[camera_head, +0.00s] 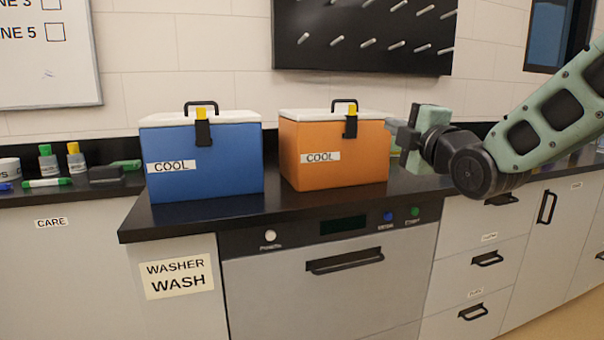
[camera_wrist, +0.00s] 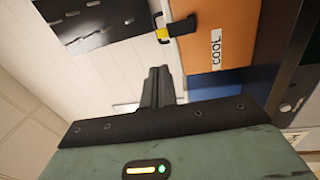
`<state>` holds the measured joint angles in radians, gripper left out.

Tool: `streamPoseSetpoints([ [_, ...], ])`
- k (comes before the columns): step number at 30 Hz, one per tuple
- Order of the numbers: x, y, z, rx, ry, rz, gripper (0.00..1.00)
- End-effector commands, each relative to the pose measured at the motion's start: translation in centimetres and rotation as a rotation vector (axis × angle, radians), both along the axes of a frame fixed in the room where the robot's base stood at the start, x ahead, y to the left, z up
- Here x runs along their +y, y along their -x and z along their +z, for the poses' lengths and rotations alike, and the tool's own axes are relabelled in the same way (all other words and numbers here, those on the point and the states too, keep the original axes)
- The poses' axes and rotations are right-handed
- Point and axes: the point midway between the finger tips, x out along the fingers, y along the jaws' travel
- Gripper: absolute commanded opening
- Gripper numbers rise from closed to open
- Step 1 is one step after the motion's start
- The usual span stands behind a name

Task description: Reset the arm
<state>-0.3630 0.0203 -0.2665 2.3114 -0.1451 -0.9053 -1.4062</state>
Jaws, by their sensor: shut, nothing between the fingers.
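My gripper (camera_head: 405,133) is at the end of my green arm, at the right of the head view. It is held above the counter, just right of the orange cool box. In the wrist view the fingers (camera_wrist: 160,78) are together and nothing shows between them. The orange cool box (camera_head: 334,172) also shows at the top of the wrist view (camera_wrist: 212,50), turned on its side. Its white lid is closed, with a black latch (camera_head: 351,122) and a yellow tab. I cannot tell the exact gap between gripper and box.
A blue cool box (camera_head: 217,176) with a closed lid stands left on the dark counter (camera_head: 180,220). A black peg board (camera_head: 362,38) hangs behind. The washer front (camera_head: 330,285) is below; the counter's front strip is clear.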

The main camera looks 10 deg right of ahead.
Motion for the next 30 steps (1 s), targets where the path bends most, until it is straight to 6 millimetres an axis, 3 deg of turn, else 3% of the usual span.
streamPoseSetpoints([
  [5,4.8,2.4,-6.5,0.353,-0.209,0.064,0.0],
  [8,8.1,5.9,-11.6,0.642,-0.354,0.06,0.0],
  [12,11.5,12.9,-17.9,1.037,-0.508,-0.038,0.0],
  [16,12.7,20.0,-22.1,1.332,-0.584,-0.208,0.0],
  [21,12.3,27.9,-25.0,1.575,-0.608,-0.464,0.0],
  [26,10.9,34.3,-26.2,1.705,-0.586,-0.724,0.0],
  [30,10.8,34.5,-22.7,1.71,-0.589,-0.743,0.0],
])
